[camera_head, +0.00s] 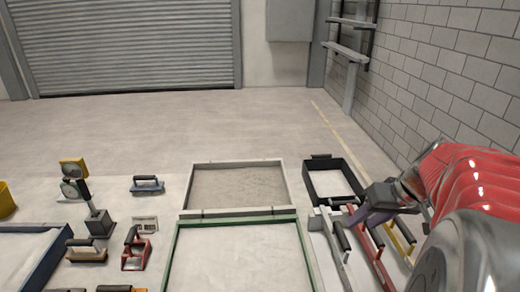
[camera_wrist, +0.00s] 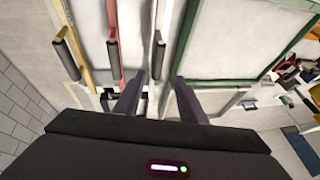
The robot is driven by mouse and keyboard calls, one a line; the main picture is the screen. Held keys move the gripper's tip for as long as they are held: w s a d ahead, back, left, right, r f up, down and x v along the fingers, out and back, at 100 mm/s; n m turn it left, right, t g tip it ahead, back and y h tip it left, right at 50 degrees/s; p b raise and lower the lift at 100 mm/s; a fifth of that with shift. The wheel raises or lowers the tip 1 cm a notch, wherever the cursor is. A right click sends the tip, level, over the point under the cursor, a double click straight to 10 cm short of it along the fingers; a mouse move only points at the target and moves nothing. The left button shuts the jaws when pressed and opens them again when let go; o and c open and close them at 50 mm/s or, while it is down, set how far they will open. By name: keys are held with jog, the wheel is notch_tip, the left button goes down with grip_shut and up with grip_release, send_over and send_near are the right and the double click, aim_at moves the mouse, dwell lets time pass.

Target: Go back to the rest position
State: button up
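My gripper (camera_head: 362,220) is at the right in the head view, over a row of long handled tools, with my red arm behind it. In the wrist view its two dark fingers (camera_wrist: 160,92) stand apart with nothing between them, so it is open and empty. Below the fingers the wrist view shows a grey bar tool (camera_wrist: 157,45), a red bar tool (camera_wrist: 114,50) and a yellow bar tool (camera_wrist: 78,45), with dark handles. I cannot tell how high the fingers are above them.
A green-framed bed (camera_head: 174,250) is left of the tools, with a pale-framed sandbed (camera_head: 188,188) behind it. A black open frame (camera_head: 310,182) stands behind the tools. A scale (camera_head: 73,186), a blue-edged tray (camera_head: 56,250) and hand tools lie left. A brick wall (camera_head: 450,70) rises right.

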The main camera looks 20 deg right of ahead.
jog(key=s+a+n, duration=0.2)
jog(key=a, duration=1.1)
jog(key=s+a+r+n, duration=0.1)
jog(key=s+a, duration=0.1)
jog(key=a, duration=1.2)
jog(key=shift+a+r+n+h, duration=0.15)
jog(key=shift+r+n+h, duration=0.15)
jog(key=shift+n+h, duration=0.1)
jog(key=shift+s, duration=0.1)
